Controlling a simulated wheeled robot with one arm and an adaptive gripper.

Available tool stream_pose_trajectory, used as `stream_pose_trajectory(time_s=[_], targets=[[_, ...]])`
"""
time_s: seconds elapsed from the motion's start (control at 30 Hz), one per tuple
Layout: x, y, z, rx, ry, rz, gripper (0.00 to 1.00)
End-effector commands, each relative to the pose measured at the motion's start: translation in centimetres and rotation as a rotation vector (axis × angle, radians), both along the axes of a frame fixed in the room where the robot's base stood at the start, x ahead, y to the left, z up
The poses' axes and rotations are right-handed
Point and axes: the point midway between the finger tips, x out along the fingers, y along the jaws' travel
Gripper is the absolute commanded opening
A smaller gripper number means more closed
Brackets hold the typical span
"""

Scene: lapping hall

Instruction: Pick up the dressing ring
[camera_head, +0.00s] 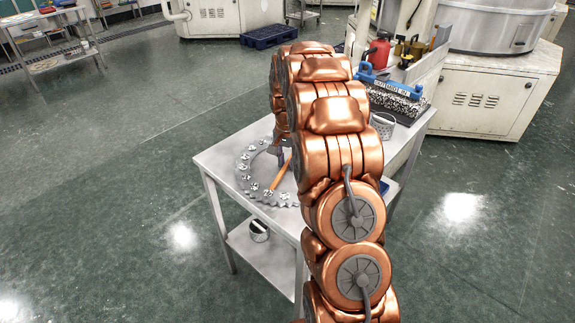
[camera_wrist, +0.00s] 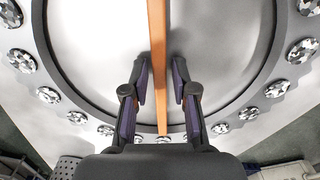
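The dressing ring (camera_head: 247,172), a large grey toothed ring with several speckled round pads, lies flat on the metal table. My arm hides its right side. It fills much of the wrist view (camera_wrist: 57,70). An orange-brown bar (camera_head: 280,176) runs across the ring's opening and over its near side; it also shows upright in the wrist view (camera_wrist: 157,40). My gripper (camera_wrist: 160,85) is open, with one finger on each side of the bar. Narrow gaps show beside the bar, but contact and height are hard to judge. In the head view, my gripper (camera_head: 281,152) is mostly hidden.
The table (camera_head: 216,168) has a lower shelf with a small pot (camera_head: 259,231). A perforated cup (camera_head: 383,125) and a blue-handled block (camera_head: 388,84) stand at its right. Machines (camera_head: 498,95) stand behind.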

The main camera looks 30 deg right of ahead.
Motion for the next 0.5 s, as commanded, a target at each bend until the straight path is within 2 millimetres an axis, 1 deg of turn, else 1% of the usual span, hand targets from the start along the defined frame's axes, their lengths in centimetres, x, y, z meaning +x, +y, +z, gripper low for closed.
stream_pose_trajectory(time_s=[0.03, 0.2, 0.5], targets=[[0.00, 0.00, 0.00, 0.000, 0.000, 0.000, 0.19], [0.01, 0.01, 0.00, 0.000, 0.000, 0.000, 0.01], [0.01, 0.03, 0.00, 0.000, 0.000, 0.000, 0.00]])
